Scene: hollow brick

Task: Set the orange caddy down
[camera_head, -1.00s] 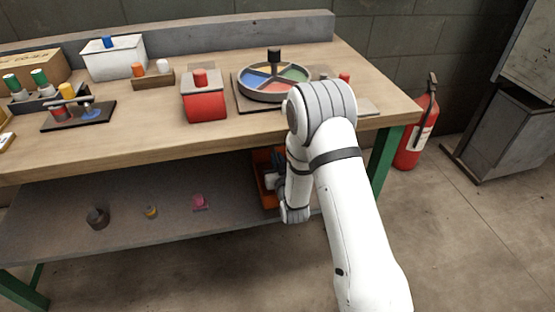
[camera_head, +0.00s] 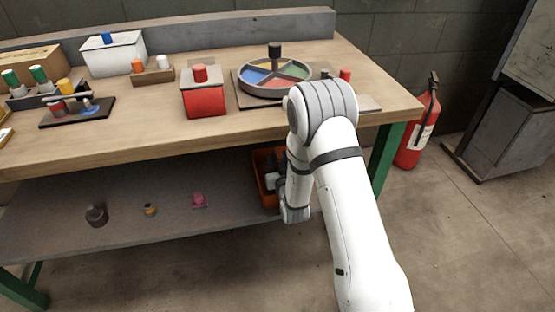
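The orange caddy (camera_head: 261,172) is at the right end of the lower shelf, under the bench top. It is partly hidden behind my arm and in shadow. My gripper (camera_head: 273,181) is at the caddy, mostly hidden by my wrist. Dark and grey parts show at the caddy's opening. I cannot tell whether the fingers are closed on it, or whether the caddy touches the shelf.
The lower shelf (camera_head: 120,232) holds a dark knob (camera_head: 96,214), a small yellow piece (camera_head: 150,209) and a pink piece (camera_head: 199,200). The bench top (camera_head: 150,140) sits above, with a red box (camera_head: 205,98) and a divided round tray (camera_head: 275,92). A green leg (camera_head: 384,160) stands right of my arm.

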